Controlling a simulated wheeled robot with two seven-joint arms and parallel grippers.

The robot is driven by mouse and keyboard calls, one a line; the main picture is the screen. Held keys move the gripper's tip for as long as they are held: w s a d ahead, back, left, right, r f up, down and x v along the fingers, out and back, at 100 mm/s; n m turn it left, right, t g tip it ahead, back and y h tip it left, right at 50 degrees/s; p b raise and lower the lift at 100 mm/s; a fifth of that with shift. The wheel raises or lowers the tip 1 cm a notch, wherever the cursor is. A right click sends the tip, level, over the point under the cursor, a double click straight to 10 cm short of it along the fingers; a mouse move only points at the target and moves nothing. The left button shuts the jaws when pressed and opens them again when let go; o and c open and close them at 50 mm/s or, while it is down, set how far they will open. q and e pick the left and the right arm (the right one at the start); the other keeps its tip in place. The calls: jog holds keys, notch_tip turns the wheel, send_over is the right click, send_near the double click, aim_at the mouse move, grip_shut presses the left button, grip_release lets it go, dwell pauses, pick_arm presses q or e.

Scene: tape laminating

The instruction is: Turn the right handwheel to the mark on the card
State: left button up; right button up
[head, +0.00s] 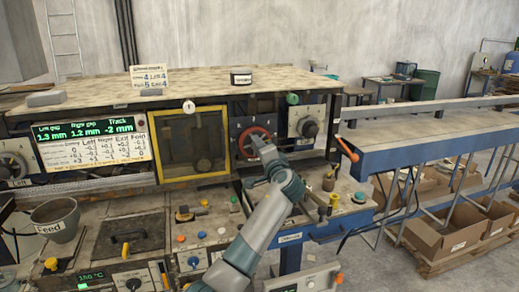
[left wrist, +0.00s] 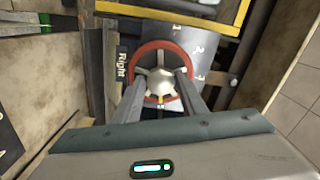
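The right handwheel (head: 257,131) has a red rim and sits on a dark panel right of the yellow-framed window. In the left wrist view the wheel (left wrist: 160,43) has a silver hub and a numbered scale (left wrist: 186,48) showing 1, 2 and 3, beside a "Right" label. My left gripper (head: 258,142) is at the wheel. In the left wrist view its fingers (left wrist: 160,84) are apart, one on each side of the hub, overlapping the rim; I see no clear contact. A white card (head: 152,77) with blue handwritten numbers stands on the machine top. My right gripper is out of view.
A green-text display (head: 88,132) reads left gap 1.3 mm, right gap 1.2 mm, track -2 mm. A dark knob (head: 309,128) is right of the wheel. A blue-framed table (head: 430,140) extends right.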

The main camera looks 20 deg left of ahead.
pick_arm(q)
jog(key=shift+o, duration=0.9)
jog(key=b+v, duration=0.6)
jog(key=v, duration=1.1)
jog(key=shift+d, duration=0.2)
jog(key=shift+s, duration=0.15)
